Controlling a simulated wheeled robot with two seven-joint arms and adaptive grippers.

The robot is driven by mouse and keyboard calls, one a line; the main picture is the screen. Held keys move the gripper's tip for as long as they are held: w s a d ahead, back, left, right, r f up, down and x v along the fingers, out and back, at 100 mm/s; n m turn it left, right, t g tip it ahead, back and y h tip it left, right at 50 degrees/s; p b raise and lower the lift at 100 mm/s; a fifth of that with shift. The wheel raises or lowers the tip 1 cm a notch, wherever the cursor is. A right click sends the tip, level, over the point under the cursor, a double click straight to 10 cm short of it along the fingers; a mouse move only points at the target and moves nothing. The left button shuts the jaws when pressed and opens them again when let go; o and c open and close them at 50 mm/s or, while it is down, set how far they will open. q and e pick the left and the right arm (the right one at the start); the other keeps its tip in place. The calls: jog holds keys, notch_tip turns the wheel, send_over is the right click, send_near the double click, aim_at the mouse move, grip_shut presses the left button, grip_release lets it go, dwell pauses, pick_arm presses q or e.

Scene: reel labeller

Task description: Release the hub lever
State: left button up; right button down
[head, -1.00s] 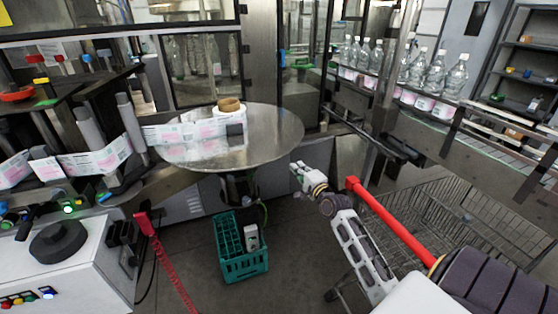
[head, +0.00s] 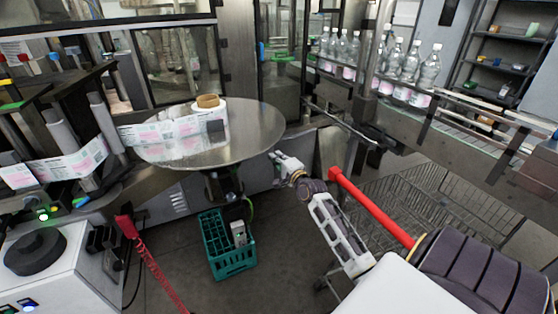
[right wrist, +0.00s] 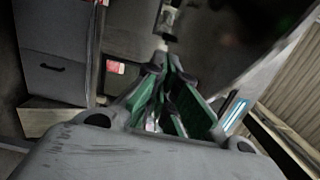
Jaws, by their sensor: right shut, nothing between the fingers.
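A round metal reel table (head: 255,135) stands left of centre in the head view. On it sits a label reel with a tan core (head: 207,101). My right gripper (head: 273,156) is shut and empty, in front of the table's right edge. I cannot tell its exact distance from the table. In the right wrist view its green-padded fingers (right wrist: 165,62) come together at the tips. My left gripper is not in view.
A green crate (head: 228,258) stands on the floor below the table. A red-handled wire cart (head: 400,205) is beside my right arm. Several bottles (head: 408,65) line the conveyor at the back right. A white control box (head: 75,262) is at lower left.

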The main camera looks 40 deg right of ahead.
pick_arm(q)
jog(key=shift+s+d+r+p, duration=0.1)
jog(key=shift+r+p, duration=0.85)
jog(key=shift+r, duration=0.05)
pick_arm(e)
jog(key=w+a, duration=0.3)
jog(key=w, duration=0.2)
jog(key=shift+w, duration=0.35)
